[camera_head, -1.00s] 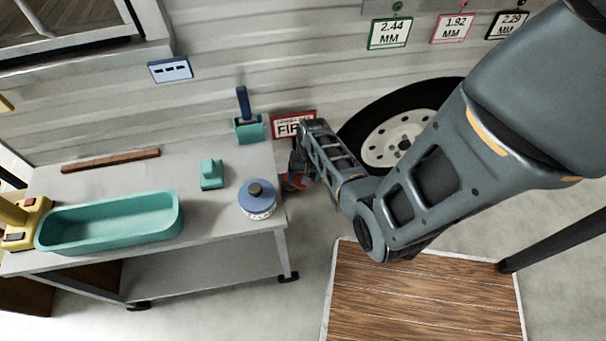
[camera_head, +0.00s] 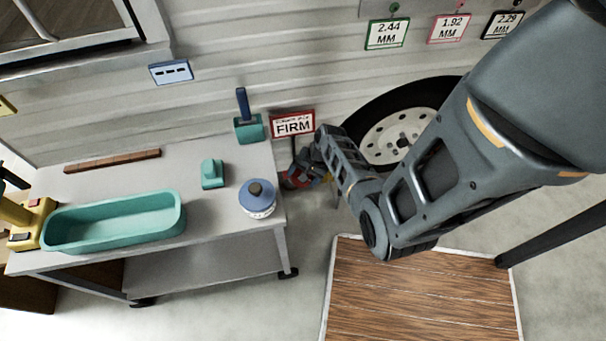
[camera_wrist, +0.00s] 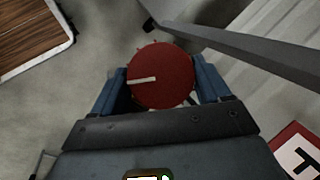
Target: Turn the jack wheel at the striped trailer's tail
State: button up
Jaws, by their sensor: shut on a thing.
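The jack wheel is a round red disc with a pale stripe. In the wrist view the red jack wheel (camera_wrist: 163,76) sits between the two blue fingers of my gripper (camera_wrist: 162,85), which are shut on its sides. The pale stripe points to the left there. In the head view my gripper (camera_head: 312,178) is low beside the trailer wall, and only part of the red wheel (camera_head: 293,175) shows past it. The wheel is next to the table's right end, below a red-framed sign reading FIRM (camera_head: 293,124).
A grey table (camera_head: 215,210) stands to the left with a teal tray (camera_head: 165,230), a blue-lidded jar (camera_head: 258,212) and a small teal block (camera_head: 212,174). A trailer tyre (camera_head: 365,112) is behind my arm. A wooden board (camera_head: 420,290) lies on the floor.

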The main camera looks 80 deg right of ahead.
jog(key=o, duration=1)
jog(key=p+v, duration=0.1)
jog(key=v, duration=0.6)
jog(key=shift+s+r+p, duration=0.1)
jog(key=shift+r+p, duration=0.2)
jog(key=shift+r, duration=0.1)
